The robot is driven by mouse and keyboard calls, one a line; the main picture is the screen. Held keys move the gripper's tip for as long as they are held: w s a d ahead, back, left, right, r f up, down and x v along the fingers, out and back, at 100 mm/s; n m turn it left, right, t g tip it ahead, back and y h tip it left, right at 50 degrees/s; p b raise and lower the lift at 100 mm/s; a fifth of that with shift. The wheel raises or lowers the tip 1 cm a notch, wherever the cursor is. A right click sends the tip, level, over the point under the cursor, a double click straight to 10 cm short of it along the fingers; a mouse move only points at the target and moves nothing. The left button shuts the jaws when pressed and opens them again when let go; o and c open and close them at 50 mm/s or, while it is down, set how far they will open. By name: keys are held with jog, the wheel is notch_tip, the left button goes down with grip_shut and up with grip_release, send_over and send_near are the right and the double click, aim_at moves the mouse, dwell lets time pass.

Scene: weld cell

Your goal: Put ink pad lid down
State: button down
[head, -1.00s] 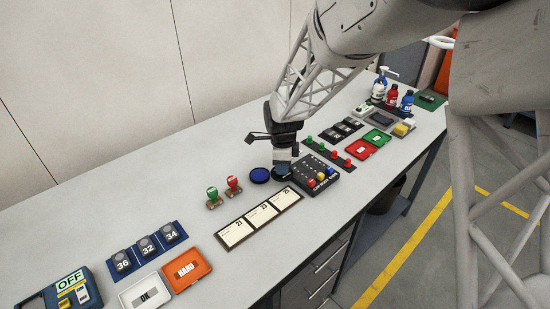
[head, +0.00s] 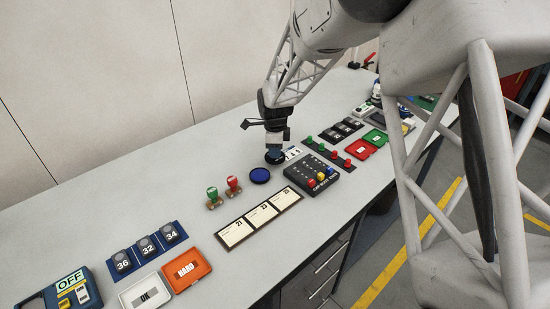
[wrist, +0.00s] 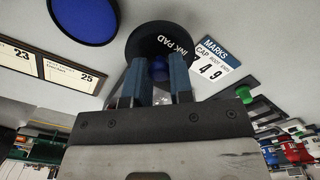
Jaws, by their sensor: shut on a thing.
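The ink pad lid (wrist: 150,38) is a black disc marked INK PAD with a blue knob. My gripper (wrist: 158,82) is shut on that knob, one finger on each side. In the head view my gripper (head: 275,146) points down over the bench, and the dark lid (head: 274,158) shows under it. I cannot tell whether the lid touches the bench top. The round blue ink pad (head: 260,175) lies uncovered just in front and to the left of the lid; it also shows at the top of the wrist view (wrist: 84,14).
A MARKS card (head: 293,153) lies right beside the lid. A black peg board (head: 311,175) is in front to the right. Green and red stamps (head: 223,192) and a framed row of number cards (head: 261,216) are to the left and front. Bench behind the lid is clear.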

jog(key=shift+f, duration=0.1)
jog(key=shift+f, duration=1.7)
jog(key=shift+f, duration=0.1)
jog(key=c, duration=1)
grip_release()
notch_tip(320, 180, up, 12)
jog(key=shift+r, duration=0.1)
jog(key=shift+r, duration=0.1)
